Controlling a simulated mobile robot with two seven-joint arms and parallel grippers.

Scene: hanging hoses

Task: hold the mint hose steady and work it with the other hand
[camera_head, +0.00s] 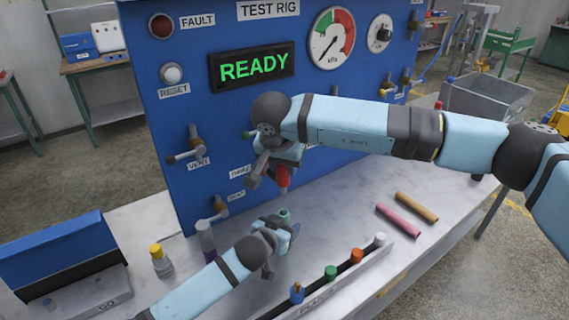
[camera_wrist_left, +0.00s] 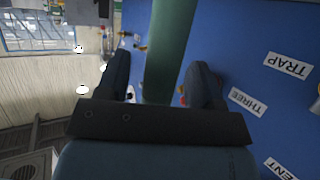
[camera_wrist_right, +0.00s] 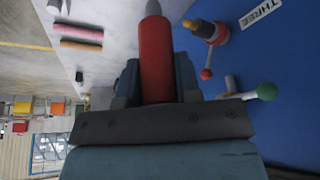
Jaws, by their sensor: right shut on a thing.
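The mint hose runs upright through the left wrist view (camera_wrist_left: 168,50), dull green. A small green end of it shows at my left gripper in the head view (camera_head: 284,215). My left gripper (camera_head: 290,228) is low in front of the blue panel, its fingers open on both sides of the hose, with gaps. My right gripper (camera_head: 275,172) is higher, close to the panel, shut on a red cylinder (camera_wrist_right: 156,60) with a grey tip. The red cylinder also shows below it in the head view (camera_head: 282,178). The hose's upper part is hidden in the head view.
The blue test rig (camera_head: 190,110) carries several valves, gauges and a READY display (camera_head: 254,67). On the bench lie a pink roll (camera_head: 398,221) and an orange roll (camera_head: 417,207). A rack (camera_head: 345,278) with several coloured caps stands in front. A yellow-capped bottle (camera_head: 160,262) stands left.

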